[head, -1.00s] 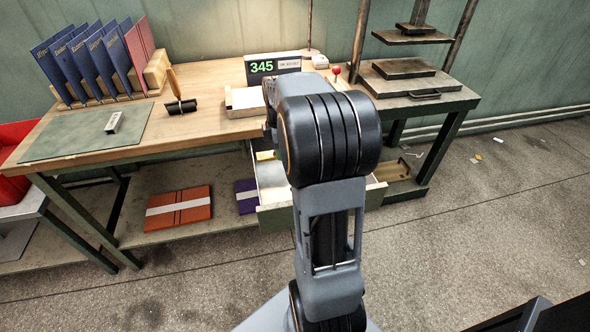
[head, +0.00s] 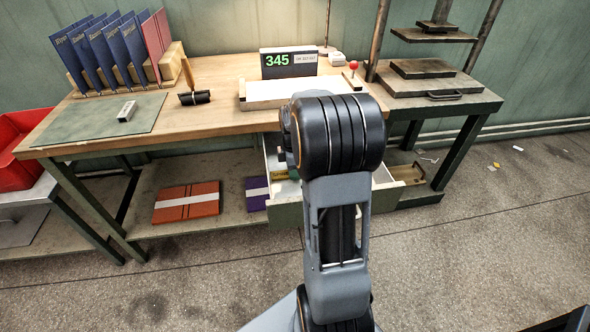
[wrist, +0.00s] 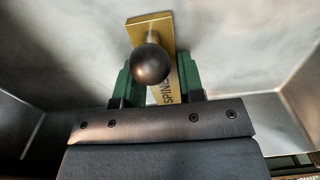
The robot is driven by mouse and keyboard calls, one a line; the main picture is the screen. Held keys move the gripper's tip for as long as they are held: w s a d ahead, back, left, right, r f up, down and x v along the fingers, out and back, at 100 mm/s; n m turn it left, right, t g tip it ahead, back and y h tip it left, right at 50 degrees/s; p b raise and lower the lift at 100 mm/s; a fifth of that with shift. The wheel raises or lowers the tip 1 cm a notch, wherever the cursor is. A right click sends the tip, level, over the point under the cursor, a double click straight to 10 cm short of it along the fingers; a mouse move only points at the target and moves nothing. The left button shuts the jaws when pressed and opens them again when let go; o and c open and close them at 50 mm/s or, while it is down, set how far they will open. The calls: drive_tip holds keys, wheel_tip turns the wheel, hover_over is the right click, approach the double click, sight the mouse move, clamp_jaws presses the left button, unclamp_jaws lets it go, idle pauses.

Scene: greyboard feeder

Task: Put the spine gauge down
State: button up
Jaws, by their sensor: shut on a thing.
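The spine gauge (wrist: 152,26) is a brass-coloured plate with a round dark knob and lettering that begins "SPIN". In the wrist view my gripper (wrist: 155,82) has its green fingers on either side of it, shut on it. The pale floor and walls of the open drawer (head: 384,178) surround the gauge. In the head view a yellow lettered edge of the gauge (head: 282,174) shows inside the drawer, left of my arm. My arm hides most of the gripper there. Whether the gauge touches the drawer floor is unclear.
Above the drawer, the wooden bench (head: 222,77) holds a shallow tray (head: 262,101), a "345" display (head: 289,62), a dark-holdered tool (head: 194,97) and a green mat (head: 80,124). Orange folders (head: 186,203) lie on the lower shelf. A press (head: 432,85) stands to the right.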

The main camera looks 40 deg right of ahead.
drive_tip(key=shift+f, duration=0.1)
drive_tip(key=o, duration=1.1)
wheel_tip(320, 180, up, 12)
drive_tip(key=p, duration=0.3)
drive_tip(key=shift+p, duration=0.3)
